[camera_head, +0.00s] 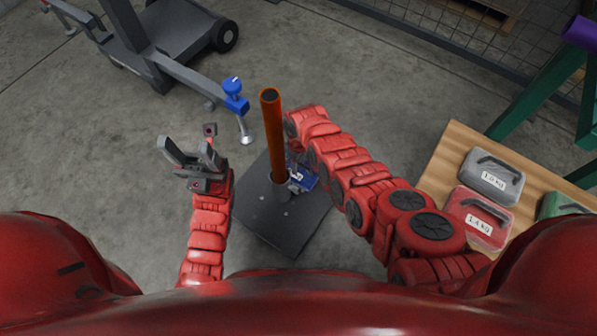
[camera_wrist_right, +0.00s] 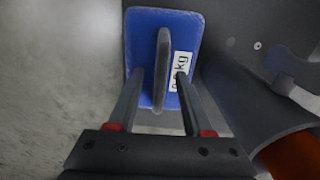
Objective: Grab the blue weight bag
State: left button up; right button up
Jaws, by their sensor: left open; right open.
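The blue weight bag (camera_head: 308,181) shows in the head view beside the foot of the orange post (camera_head: 272,135), partly hidden by my right arm. In the right wrist view the blue bag (camera_wrist_right: 148,35) has a dark handle and a white "kg" label, partly covered by a finger. My right gripper (camera_wrist_right: 158,78) is open, with one finger on each side of the handle in that view. I cannot tell whether the fingers touch it. My left gripper (camera_head: 187,146) is open and empty, left of the post and away from the bag.
The post stands on a dark square base plate (camera_head: 262,225). A wooden surface (camera_head: 446,160) at right holds a grey bag (camera_head: 491,178), a red bag (camera_head: 477,217) and a green bag (camera_head: 560,205). A grey wheeled frame (camera_head: 150,60) stands upper left.

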jog(key=shift+f, duration=0.2)
jog(key=shift+c, duration=0.2)
grip_shut()
dwell(1.2)
